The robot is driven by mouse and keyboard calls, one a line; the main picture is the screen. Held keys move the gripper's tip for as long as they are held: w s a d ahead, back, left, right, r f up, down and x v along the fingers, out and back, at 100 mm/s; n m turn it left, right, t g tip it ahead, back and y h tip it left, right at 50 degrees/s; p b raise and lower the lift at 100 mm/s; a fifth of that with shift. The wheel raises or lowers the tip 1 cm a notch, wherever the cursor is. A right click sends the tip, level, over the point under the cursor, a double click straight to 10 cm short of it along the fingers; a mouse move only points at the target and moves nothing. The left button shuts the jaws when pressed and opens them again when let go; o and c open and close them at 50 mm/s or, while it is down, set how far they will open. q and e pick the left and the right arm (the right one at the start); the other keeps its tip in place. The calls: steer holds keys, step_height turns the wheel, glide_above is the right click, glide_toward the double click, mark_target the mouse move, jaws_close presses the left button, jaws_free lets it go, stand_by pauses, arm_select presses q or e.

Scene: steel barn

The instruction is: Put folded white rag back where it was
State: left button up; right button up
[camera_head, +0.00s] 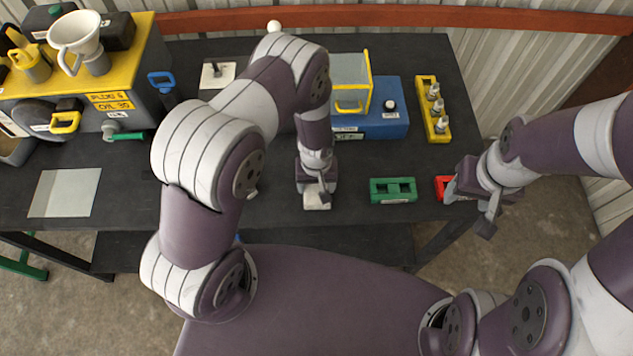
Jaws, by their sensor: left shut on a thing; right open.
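My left gripper (318,186) points down over the front of the dark bench, right of the middle of the view. It is shut on a small white item, which looks like the folded white rag (317,202). The rag shows just below the fingertips, close to the bench top; I cannot tell whether it touches it. My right gripper (472,197) is open and empty at the bench's front right, beside a red block (442,187) that it partly hides.
A green slotted block (393,190) lies right of the rag. Behind are a blue box (385,115) with a clear yellow-edged cover and a yellow rack (431,108). A pale grey sheet (65,193) lies front left. A yellow-topped grey machine (130,88) stands back left.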

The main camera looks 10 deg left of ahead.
arm_select(q)
steer(key=o, duration=1.1)
steer(key=shift+o, duration=0.5)
steer(key=shift+s, duration=0.1)
